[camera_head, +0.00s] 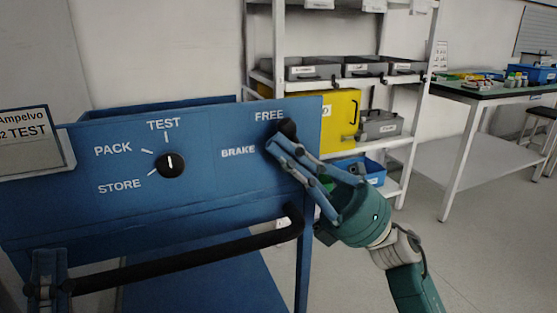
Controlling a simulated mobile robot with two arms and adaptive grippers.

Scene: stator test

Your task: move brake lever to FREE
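The brake lever's black knob (288,129) shows on the blue panel (210,185), just below the FREE label (269,116) and up and right of the BRAKE label (238,152). The rest of the lever is hidden. My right gripper (279,144) comes in from the lower right, its fingertips at the knob. I cannot tell whether they grip it. My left gripper (48,284) is at the bottom left, at the left end of the black handlebar (190,258). It is partly cut off, and its grip on the bar is unclear.
A black selector knob (171,164) among TEST, PACK and STORE points up to TEST. A sign (27,133) stands at the panel's left. Behind are a white shelf rack (279,45) with bins and a yellow case (335,115), and a table (490,95). Floor at right is clear.

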